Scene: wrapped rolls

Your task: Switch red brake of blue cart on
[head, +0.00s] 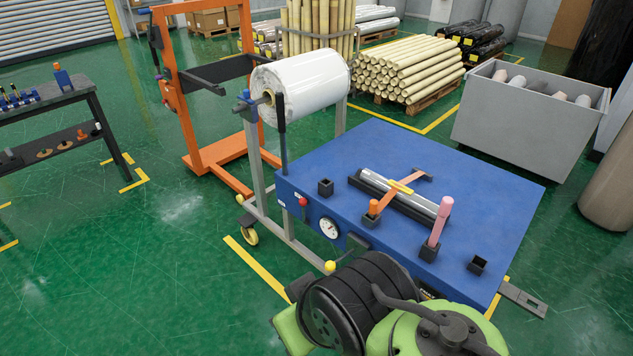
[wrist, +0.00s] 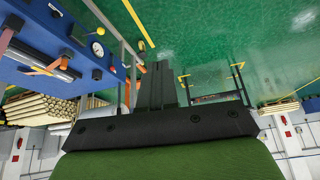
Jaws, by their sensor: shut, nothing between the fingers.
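The blue cart (head: 480,190) has a broad blue top in the middle of the head view. On its front side are a small red knob (head: 303,201) and a white round gauge (head: 330,228). A yellow-wheeled caster (head: 249,235) stands at the cart's left. My gripper (wrist: 157,68) is shut and empty, apart from the cart; in the head view my arm mostly hides it.
A white roll (head: 310,82) hangs at the cart's back left, beside an orange lifting frame (head: 205,160). A dark workbench (head: 60,95) stands left and a grey bin (head: 500,118) right. Green floor is clear at the front left.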

